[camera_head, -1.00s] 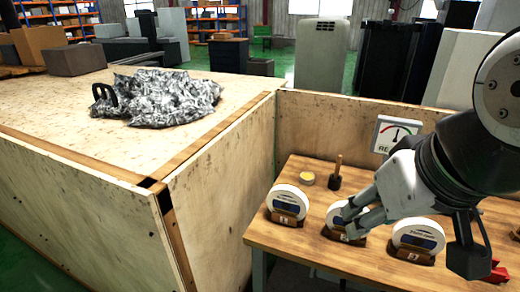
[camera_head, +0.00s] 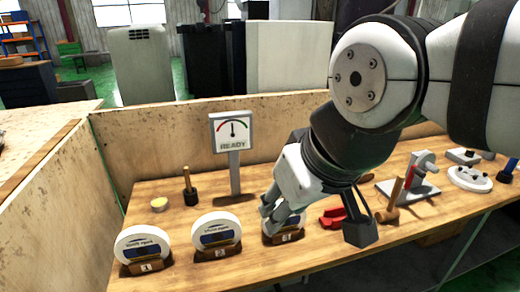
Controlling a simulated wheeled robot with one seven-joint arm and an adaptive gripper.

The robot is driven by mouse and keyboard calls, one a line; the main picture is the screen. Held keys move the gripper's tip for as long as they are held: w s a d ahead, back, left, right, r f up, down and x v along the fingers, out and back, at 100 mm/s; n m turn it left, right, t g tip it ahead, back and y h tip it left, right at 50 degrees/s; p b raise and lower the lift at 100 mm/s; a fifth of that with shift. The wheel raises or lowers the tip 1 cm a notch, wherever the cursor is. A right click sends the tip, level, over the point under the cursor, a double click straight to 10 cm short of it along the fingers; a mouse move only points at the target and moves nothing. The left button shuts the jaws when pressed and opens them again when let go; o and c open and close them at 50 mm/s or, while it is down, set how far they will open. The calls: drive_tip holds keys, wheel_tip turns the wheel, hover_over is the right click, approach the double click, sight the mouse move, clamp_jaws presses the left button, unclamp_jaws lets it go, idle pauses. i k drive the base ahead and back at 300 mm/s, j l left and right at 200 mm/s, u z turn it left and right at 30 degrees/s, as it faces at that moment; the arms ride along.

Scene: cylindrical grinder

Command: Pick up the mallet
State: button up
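Two tools with wooden handles stand on the wooden bench, and I cannot tell for sure which is the mallet. One, a wooden-handled tool with a wooden block-like head (camera_head: 387,215), stands right of my gripper, handle up. The other, a dark-headed tool with an upright wooden handle (camera_head: 188,190), stands at the back left of the bench. My gripper (camera_head: 268,214) points down and left in front of the third white wheel, partly covering it. It is apart from both tools. The gap between its fingers is not clear, and I see nothing held.
White wheels in wooden holders, one (camera_head: 141,245), another (camera_head: 217,232) and a third (camera_head: 288,238), line the bench's (camera_head: 190,272) front. A gauge sign (camera_head: 232,132) reading READY stands behind. A red object (camera_head: 334,217) and a grey fixture (camera_head: 410,186) lie right. A yellow-topped tin (camera_head: 159,204) sits left.

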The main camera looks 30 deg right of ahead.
sight(392, 213)
drive_tip(key=z, duration=0.5)
drive_tip(key=j+z, duration=0.1)
drive_tip(key=z, duration=0.35)
drive_tip(key=j+z, duration=0.1)
drive_tip(key=z, duration=0.9)
drive_tip(key=k+j, duration=0.2)
drive_tip(key=j, duration=0.2)
drive_tip(key=k+j+z, duration=0.15)
drive_tip(key=j, duration=0.25)
drive_tip(key=k+j, duration=0.25)
drive_tip(key=j+z, duration=0.05)
drive_tip(key=j, duration=0.1)
